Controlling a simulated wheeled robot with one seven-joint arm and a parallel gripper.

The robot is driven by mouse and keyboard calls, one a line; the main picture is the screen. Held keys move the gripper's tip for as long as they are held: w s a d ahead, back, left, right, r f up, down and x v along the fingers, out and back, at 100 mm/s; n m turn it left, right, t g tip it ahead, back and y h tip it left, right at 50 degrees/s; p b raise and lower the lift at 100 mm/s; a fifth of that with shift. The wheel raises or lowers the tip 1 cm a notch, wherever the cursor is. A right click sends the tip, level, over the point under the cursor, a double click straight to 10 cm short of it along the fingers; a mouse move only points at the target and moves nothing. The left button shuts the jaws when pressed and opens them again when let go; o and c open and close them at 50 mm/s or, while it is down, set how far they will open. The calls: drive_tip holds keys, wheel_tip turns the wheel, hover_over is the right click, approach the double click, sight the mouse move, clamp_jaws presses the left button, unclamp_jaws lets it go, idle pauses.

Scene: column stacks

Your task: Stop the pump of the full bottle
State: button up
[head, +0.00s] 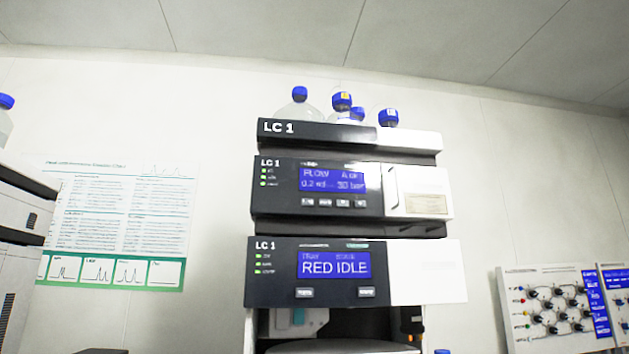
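The LC 1 stack stands in the middle of the head view. Several clear bottles with blue caps, one of them a bottle (300,106) at the left, stand on its top tray (345,134). Their liquid levels cannot be told. Below is the pump module (285,208), with a lit blue screen (332,180) showing flow and about 30 bar, and a row of small buttons (333,203) under it. Below that, another module (268,270) has a screen (335,264) reading "RED IDLE" and two buttons. My gripper is not in view.
Another instrument stack (22,215) with a blue-capped bottle (5,115) is at the left edge. A poster (120,220) hangs on the wall. Panels with dark knobs and coloured dots (555,310) are at the lower right. A bay opens under the lower module.

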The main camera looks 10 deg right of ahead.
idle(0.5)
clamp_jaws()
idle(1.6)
